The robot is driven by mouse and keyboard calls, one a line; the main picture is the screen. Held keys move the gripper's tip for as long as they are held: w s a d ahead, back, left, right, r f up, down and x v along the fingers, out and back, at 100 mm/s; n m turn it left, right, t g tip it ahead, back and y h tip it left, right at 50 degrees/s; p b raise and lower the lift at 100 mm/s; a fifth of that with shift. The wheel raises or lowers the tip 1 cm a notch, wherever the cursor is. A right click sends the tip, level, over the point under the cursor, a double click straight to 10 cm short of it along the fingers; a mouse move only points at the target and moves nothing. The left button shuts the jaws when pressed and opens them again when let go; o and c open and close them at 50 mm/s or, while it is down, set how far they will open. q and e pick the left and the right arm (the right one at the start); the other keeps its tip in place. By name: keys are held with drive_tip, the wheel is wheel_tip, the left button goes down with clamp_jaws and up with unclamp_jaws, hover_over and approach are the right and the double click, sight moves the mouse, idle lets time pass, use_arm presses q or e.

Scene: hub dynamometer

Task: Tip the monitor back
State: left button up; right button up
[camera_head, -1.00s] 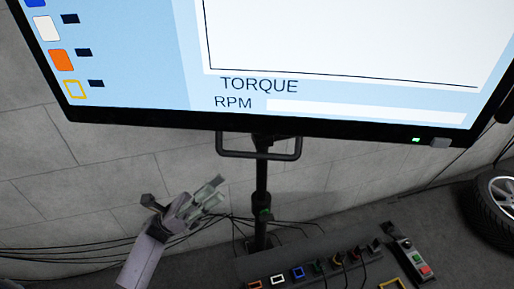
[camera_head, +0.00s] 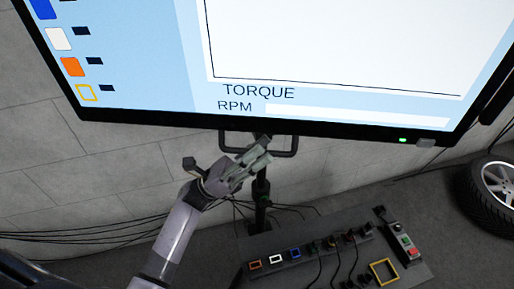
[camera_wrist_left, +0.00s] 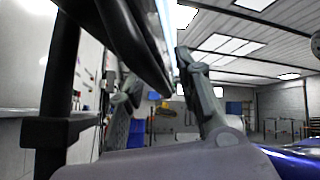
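The monitor (camera_head: 330,60) is a large screen with a black frame, showing TORQUE and RPM. A black loop handle (camera_head: 293,146) hangs under its lower edge, on a black stand pole (camera_head: 261,205). My left gripper (camera_head: 258,160) is in front of the handle's left and middle part and hides some of it. In the left wrist view its fingers (camera_wrist_left: 160,95) are spread apart, with a dark curved part (camera_wrist_left: 135,40) reaching down between them. I cannot tell whether they touch it. My right gripper is not in view.
A panel (camera_head: 325,250) with several coloured sockets and cables stands on the floor below the monitor. A control box (camera_head: 404,240) with red and green buttons is at its right. A wheel (camera_head: 495,190) is at the right edge. Cables run along the grey wall (camera_head: 60,165).

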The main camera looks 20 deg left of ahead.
use_arm(q)
clamp_jaws()
idle(0.8)
